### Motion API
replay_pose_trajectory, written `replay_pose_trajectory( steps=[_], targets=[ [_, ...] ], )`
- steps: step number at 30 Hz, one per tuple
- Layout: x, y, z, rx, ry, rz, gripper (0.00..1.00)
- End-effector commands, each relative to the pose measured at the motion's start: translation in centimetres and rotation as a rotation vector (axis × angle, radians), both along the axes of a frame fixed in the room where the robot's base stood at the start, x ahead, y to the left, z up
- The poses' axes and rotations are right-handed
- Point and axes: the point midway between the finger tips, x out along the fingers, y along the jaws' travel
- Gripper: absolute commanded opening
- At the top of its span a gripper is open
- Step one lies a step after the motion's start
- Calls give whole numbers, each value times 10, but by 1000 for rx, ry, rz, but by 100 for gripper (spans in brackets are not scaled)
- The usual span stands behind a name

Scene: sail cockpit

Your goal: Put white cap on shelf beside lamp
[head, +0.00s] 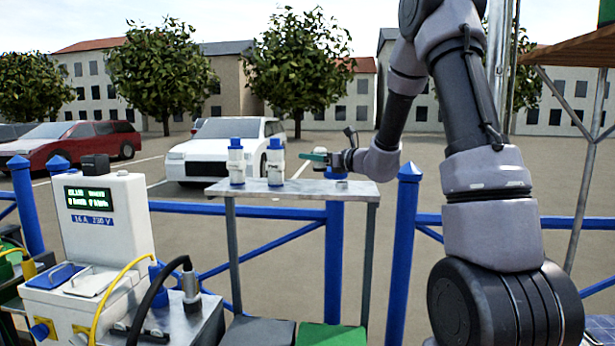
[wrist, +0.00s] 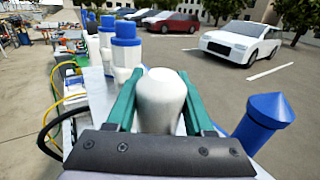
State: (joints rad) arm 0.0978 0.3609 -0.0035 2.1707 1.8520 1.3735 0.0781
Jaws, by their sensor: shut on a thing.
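The white cap (wrist: 160,98), a smooth rounded white piece, is between the green fingers of my gripper (wrist: 157,90) in the wrist view. My gripper is shut on it. In the head view my gripper (head: 314,157) is just above the right part of the grey shelf (head: 300,193), pointing left. The cap cannot be made out clearly there. I cannot tell whether it touches the shelf. I cannot clearly identify a lamp in either view.
Two white bottles with blue tops (head: 237,163) (head: 275,163) stand on the shelf left of my gripper. A blue post (head: 403,240) and railing are close by. A white electrical box (head: 105,225) with cables stands at the front left. Parked cars are beyond.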

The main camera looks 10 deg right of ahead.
Motion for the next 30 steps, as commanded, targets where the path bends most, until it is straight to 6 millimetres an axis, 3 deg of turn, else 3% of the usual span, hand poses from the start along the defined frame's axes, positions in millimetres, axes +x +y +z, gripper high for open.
replay_pose_trajectory(
  steps=[12,24,25,27,30],
  targets=[
    [0,0,-50,1,2,-1,0],
    [0,0,-56,0,0,-1,0],
    [0,0,-56,1,-1,-1,56],
    [0,0,-55,1,-1,-1,83],
    [0,0,-55,1,-1,-1,83]
  ],
)
